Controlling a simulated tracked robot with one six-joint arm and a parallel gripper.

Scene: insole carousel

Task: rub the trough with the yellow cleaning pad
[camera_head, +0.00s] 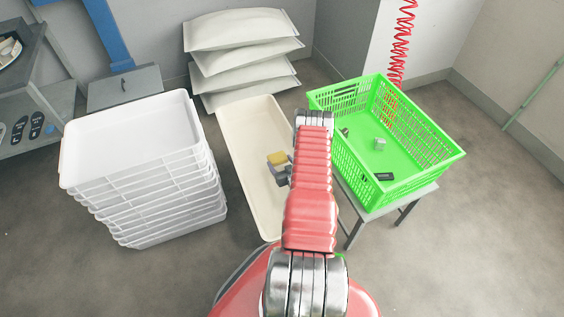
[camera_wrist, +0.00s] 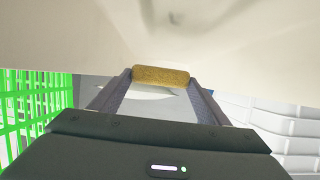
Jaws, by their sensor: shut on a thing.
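The trough (camera_head: 248,120) is a long, shallow cream tray in the middle of the head view, partly hidden by my arm. Its pale surface (camera_wrist: 65,35) fills the upper part of the wrist view, with a faint grey smudge near the top. The yellow cleaning pad (camera_head: 276,158) is over the trough, left of my arm. It also shows in the wrist view (camera_wrist: 160,75), pinched between both fingertips. My gripper (camera_wrist: 160,84) is shut on the pad; it also shows in the head view (camera_head: 279,166). I cannot tell whether the pad touches the trough.
A stack of white trays (camera_head: 165,205) stands left of the trough. A green crate (camera_head: 400,195) with a few small items stands on a low table to the right. White sacks (camera_head: 240,60) are piled behind. A grey console is at the far left.

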